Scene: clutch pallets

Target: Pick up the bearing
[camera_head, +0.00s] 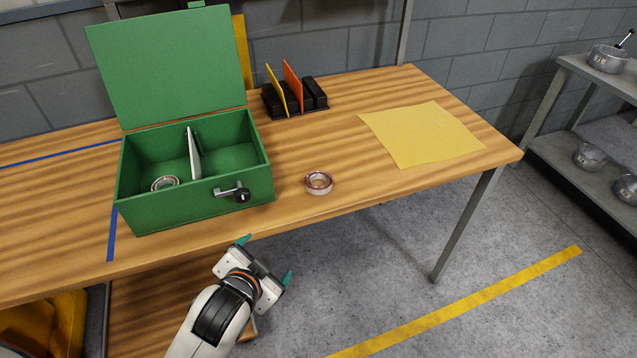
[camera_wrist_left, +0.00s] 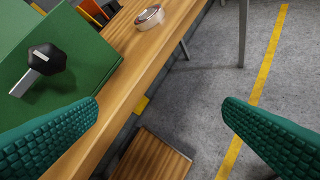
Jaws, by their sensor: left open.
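A ring-shaped metal bearing (camera_head: 319,182) lies flat on the wooden table near its front edge, right of the green box. It also shows near the top of the left wrist view (camera_wrist_left: 149,16). A second ring-shaped bearing (camera_head: 165,183) sits inside the open green box (camera_head: 196,205), in its left compartment. My left gripper (camera_head: 267,260) is open and empty, in front of the table edge, below and left of the loose bearing and apart from it. Its teal fingers stand wide apart in the left wrist view (camera_wrist_left: 165,122). My right gripper is not in view.
The green box has a raised lid (camera_head: 172,65), a divider and a black-knobbed latch (camera_head: 238,194). A black holder (camera_head: 294,98) with yellow and orange plates stands behind. A yellow sheet (camera_head: 422,134) lies to the right. The table around the loose bearing is clear.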

